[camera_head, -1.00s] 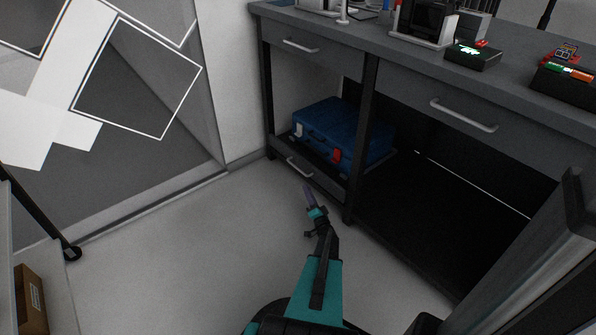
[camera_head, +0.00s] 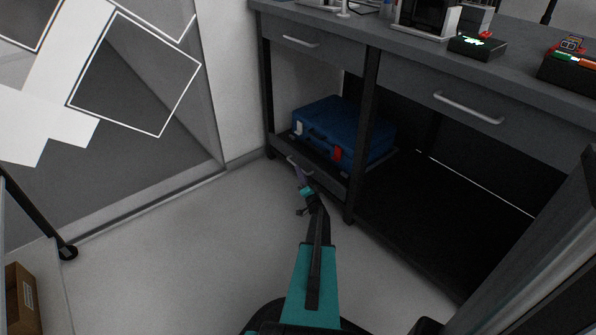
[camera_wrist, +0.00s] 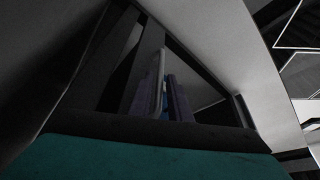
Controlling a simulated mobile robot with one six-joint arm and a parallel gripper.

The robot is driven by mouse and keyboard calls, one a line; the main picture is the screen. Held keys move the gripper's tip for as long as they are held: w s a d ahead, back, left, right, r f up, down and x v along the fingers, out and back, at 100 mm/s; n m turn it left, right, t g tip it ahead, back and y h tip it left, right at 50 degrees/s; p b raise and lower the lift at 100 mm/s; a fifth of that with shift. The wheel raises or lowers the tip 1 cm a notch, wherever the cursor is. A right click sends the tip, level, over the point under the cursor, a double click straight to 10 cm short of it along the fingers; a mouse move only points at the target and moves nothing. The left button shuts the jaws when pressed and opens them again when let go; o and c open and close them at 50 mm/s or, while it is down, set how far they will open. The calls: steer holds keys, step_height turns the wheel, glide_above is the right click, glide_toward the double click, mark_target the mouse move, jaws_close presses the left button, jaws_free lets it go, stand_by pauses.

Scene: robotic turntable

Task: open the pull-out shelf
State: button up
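The pull-out shelf (camera_head: 327,175) is the low grey shelf in the bench's left bay, with a blue case (camera_head: 335,130) resting on it. Its front carries a pale bar handle (camera_head: 292,162), partly covered by my gripper. My gripper (camera_head: 299,174) has purple fingers and is at this handle in the head view. In the wrist view the fingers (camera_wrist: 175,100) stand at the middle, with a pale upright bar beside or between them that looks like the handle. Whether they touch or grip it, and how far apart they are, I cannot tell.
A black bench leg (camera_head: 358,150) stands just right of the shelf. Upper drawers with handles (camera_head: 468,108) sit above. A cardboard box (camera_head: 25,300) and a wheeled stand (camera_head: 66,252) are at the left. The grey floor (camera_head: 190,255) before the shelf is clear.

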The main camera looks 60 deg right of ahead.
steer(key=shift+b+x, duration=0.4)
steer(key=shift+x, duration=1.3)
jaws_close()
